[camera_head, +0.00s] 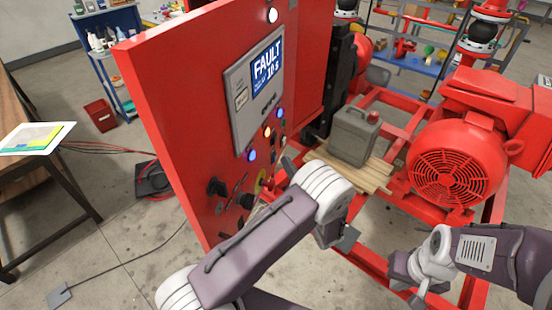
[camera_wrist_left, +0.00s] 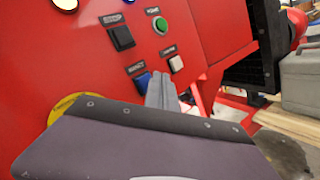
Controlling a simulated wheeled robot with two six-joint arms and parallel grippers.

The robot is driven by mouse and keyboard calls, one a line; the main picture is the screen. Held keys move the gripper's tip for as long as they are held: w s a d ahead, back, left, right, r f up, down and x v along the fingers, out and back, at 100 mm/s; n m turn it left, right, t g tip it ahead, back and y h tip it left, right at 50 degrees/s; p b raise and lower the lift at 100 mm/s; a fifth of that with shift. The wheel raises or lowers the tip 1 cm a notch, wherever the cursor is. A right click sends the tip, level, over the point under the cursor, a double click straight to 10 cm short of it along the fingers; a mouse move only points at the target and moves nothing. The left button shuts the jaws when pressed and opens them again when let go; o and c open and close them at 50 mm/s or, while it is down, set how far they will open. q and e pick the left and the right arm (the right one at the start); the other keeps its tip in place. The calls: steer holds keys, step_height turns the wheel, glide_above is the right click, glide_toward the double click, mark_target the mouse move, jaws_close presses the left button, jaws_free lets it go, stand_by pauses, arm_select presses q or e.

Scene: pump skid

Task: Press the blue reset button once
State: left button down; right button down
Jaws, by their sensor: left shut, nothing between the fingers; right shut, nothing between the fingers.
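The blue reset button (camera_wrist_left: 143,81) is on the red panel in the left wrist view, under a small label plate. My left gripper (camera_wrist_left: 163,88) is shut, with its grey fingertips just right of the button and partly over its edge. I cannot tell whether they touch it. In the head view my left gripper (camera_head: 289,164) is close to the panel's lower right, and the arm hides part of that area. I cannot make out the reset button there. My right gripper (camera_head: 418,286) is shut at the lower right, away from the panel.
A green button (camera_wrist_left: 160,25), a white button (camera_wrist_left: 176,64) and a black switch (camera_wrist_left: 121,38) surround the reset button. The red cabinet's display (camera_head: 267,68) reads FAULT. A grey canister (camera_head: 353,136) and a red motor (camera_head: 450,165) stand to the right.

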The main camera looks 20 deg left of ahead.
arm_select(q)
steer(key=shift+a, duration=0.1)
steer(key=shift+a, duration=0.35)
steer(key=shift+a, duration=0.4)
stand_by(0.7)
steer(key=shift+d, duration=0.85)
steer(key=d+b, duration=0.1)
steer(key=d, duration=0.4)
stand_by(0.4)
stand_by(0.6)
